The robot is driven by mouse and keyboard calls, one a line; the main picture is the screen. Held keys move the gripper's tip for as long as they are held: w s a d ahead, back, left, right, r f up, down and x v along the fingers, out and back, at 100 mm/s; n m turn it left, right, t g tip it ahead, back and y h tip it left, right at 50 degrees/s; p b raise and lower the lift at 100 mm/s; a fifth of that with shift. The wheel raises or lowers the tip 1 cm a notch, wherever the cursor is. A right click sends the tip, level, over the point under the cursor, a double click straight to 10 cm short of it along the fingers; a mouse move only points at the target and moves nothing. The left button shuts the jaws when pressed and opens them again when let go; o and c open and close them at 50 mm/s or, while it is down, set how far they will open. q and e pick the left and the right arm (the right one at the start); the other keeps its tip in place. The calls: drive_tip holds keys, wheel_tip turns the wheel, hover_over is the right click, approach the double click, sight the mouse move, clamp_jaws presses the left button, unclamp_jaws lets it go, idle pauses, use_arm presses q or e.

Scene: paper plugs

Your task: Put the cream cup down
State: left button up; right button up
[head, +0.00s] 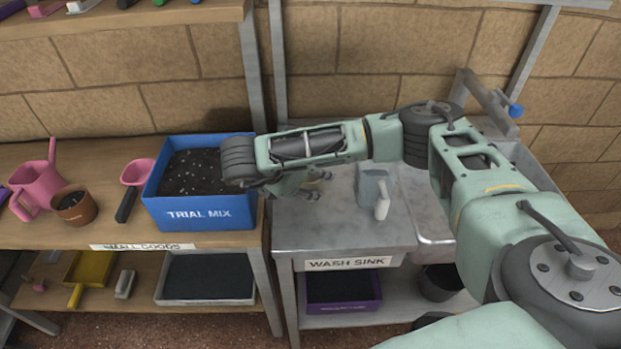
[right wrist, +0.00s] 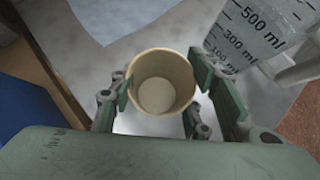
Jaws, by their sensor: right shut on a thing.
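The cream cup (right wrist: 163,80) is in the right wrist view, seen from above with its round mouth open and empty. My right gripper (right wrist: 163,88) is shut on it, with one finger on each side of the cup. In the head view my right gripper (head: 311,187) is over the metal sink counter (head: 335,228), just right of the blue box. My arm hides most of the cup there. I cannot tell whether the cup's base touches the counter. My left gripper is not in view.
A grey measuring jug (head: 374,187) stands on the counter right of the gripper; its marked side shows in the right wrist view (right wrist: 250,35). The blue TRIAL MIX box (head: 198,212) of soil stands left on the wooden bench. The counter's front strip is clear.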

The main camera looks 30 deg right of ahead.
drive_tip(key=shift+f, duration=0.15)
drive_tip(key=o, duration=1.2)
drive_tip(key=shift+a+r, duration=0.15)
drive_tip(key=shift+r, duration=0.15)
drive_tip(key=shift+p+v, duration=0.7)
drive_tip(key=shift+v, duration=5.1)
drive_tip(key=shift+f, duration=0.1)
